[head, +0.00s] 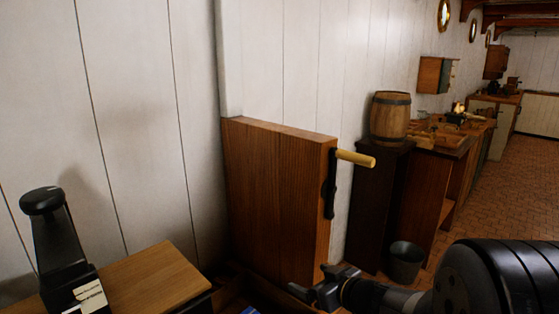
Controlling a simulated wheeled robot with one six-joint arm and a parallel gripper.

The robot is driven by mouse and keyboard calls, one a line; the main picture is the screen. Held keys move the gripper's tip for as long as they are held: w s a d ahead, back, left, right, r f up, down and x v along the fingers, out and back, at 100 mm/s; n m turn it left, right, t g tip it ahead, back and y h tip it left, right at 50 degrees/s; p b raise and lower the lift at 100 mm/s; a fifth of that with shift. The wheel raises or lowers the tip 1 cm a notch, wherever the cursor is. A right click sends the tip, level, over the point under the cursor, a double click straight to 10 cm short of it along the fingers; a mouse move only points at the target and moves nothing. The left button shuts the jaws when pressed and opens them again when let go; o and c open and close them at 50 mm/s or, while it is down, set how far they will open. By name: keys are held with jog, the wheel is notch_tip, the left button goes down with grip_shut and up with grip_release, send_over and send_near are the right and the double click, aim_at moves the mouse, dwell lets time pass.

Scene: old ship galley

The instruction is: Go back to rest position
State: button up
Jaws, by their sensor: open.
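My gripper (325,289) is at the bottom centre of the head view, at the end of my black arm, which reaches in from the lower right. Its fingers are apart, and I see nothing between them. It appears in front of the lower right corner of a reddish-brown wooden door panel (272,200). I cannot tell whether they touch. The panel stands upright by the white wall and has a pale wooden handle (356,158) on a black bracket. The gripper is well below the handle and apart from it.
A wooden top (155,280) is at the lower left. A barrel (390,116) stands on a dark cabinet (374,207) beyond the panel, with a metal bucket (405,262) on the floor beside it. The tiled floor (520,190) looks clear at the right.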

jog(key=w+d+r+m+t+h+p, duration=0.1)
jog(key=d+r+m+h+p, duration=0.2)
jog(key=p, duration=0.8)
notch_tip(320, 180, up, 4)
jog(key=d, duration=0.2)
jog(key=shift+d+f+t+h, duration=0.25)
jog(key=shift+d+t+h, duration=0.05)
jog(key=shift+d+t, duration=0.1)
jog(key=shift+w, duration=0.1)
